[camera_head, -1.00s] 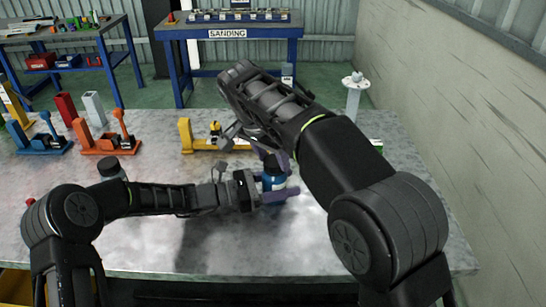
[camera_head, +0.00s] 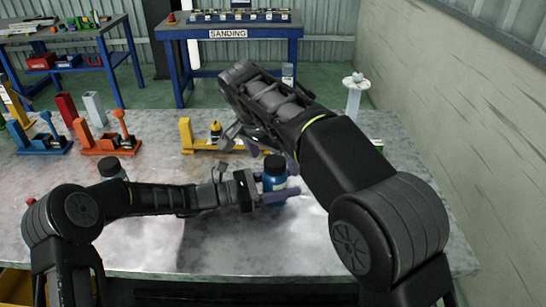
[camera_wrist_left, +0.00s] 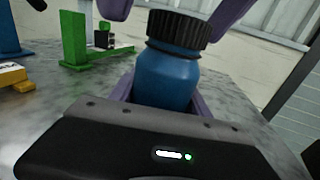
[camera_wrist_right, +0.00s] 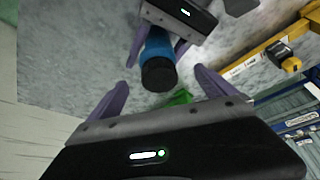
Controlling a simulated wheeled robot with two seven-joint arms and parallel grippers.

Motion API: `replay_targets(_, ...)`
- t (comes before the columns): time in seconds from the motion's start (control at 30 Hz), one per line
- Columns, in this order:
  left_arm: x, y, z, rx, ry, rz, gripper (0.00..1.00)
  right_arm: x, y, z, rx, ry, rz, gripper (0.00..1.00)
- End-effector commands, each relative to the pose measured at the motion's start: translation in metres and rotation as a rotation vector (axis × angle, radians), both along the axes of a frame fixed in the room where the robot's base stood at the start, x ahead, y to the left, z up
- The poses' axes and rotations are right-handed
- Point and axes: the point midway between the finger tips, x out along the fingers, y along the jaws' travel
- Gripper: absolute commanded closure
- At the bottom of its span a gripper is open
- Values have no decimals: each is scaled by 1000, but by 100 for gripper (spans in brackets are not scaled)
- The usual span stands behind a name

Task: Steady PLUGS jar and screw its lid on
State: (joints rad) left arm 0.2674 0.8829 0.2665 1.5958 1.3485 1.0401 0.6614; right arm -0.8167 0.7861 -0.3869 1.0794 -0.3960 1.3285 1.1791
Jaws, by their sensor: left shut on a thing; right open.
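The blue jar (camera_head: 274,180) stands upright on the table, with its black ribbed lid (camera_head: 275,163) sitting on top. It also shows in the left wrist view (camera_wrist_left: 167,78), where the lid (camera_wrist_left: 178,31) looks level on the neck. My left gripper (camera_head: 272,191) is shut around the jar's body, low down. My right gripper (camera_wrist_right: 160,95) is open, and its purple fingers stand apart on either side of the lid (camera_wrist_right: 158,75), clear of it. Any label on the jar is hidden from me.
A second dark-lidded jar (camera_head: 112,168) stands at the left behind my left arm. Orange (camera_head: 104,142), blue (camera_head: 42,143) and yellow (camera_head: 190,135) clamp fixtures stand along the table's back. A white stand (camera_head: 354,98) is at the back right. The table front is clear.

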Motion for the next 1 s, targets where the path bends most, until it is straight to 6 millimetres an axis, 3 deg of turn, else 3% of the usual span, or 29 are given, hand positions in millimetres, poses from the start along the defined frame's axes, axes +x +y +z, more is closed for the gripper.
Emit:
replay_targets(0.23, 0, 0, 0, 0, 0, 1, 100, -2, 2, 8, 1, -2, 1, 5)
replay_targets(0.4, 0, 0, 0, 0, 0, 1, 100, -9, 7, 28, 2, -2, 1, 5)
replay_targets(0.8, 0, 0, 0, 0, 0, 0, 100, -80, 56, 28, 0, 0, 4, 5)
replay_targets(1.0, 0, 0, 0, 0, 0, 0, 100, -103, 71, 28, 0, 0, 2, 5)
